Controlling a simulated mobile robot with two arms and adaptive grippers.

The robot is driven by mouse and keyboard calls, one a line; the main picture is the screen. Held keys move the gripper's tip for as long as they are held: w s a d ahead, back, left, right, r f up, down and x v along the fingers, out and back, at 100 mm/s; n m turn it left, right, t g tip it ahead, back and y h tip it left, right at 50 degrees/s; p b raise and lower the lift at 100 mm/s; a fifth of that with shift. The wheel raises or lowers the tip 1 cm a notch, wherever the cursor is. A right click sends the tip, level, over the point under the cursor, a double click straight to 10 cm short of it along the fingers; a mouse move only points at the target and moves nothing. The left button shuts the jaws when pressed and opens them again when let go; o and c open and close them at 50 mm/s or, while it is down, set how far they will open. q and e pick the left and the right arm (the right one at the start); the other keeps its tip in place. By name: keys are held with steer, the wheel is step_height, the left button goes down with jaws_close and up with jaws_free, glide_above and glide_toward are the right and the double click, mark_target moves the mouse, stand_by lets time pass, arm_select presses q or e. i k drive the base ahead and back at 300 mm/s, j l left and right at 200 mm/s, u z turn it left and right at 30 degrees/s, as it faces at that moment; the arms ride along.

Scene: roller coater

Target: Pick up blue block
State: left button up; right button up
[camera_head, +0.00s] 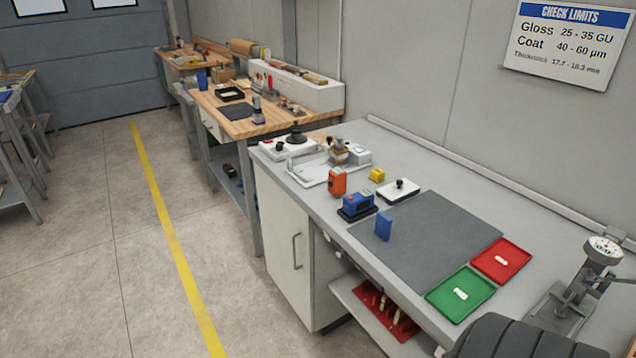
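A small upright blue block (383,226) stands at the left edge of the grey mat (440,232) on the workbench. Nothing holds it. A blue device (358,203) on a dark base sits just behind and left of it, apart from the block. Neither of my grippers' fingers can be seen.
A green tray (445,304) and a red tray (516,246) lie at the mat's right end. A dial gauge stand (590,275) is at far right. An orange device (337,182), yellow block (377,175) and white plate (398,191) stand behind. Most of the mat is clear.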

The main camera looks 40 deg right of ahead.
mark_target(384, 224)
steer(key=i+j+z, duration=0.1)
steer(key=i+z, duration=0.25)
steer(key=i, duration=0.2)
steer(key=i+j+z, duration=0.3)
steer(key=i, duration=0.2)
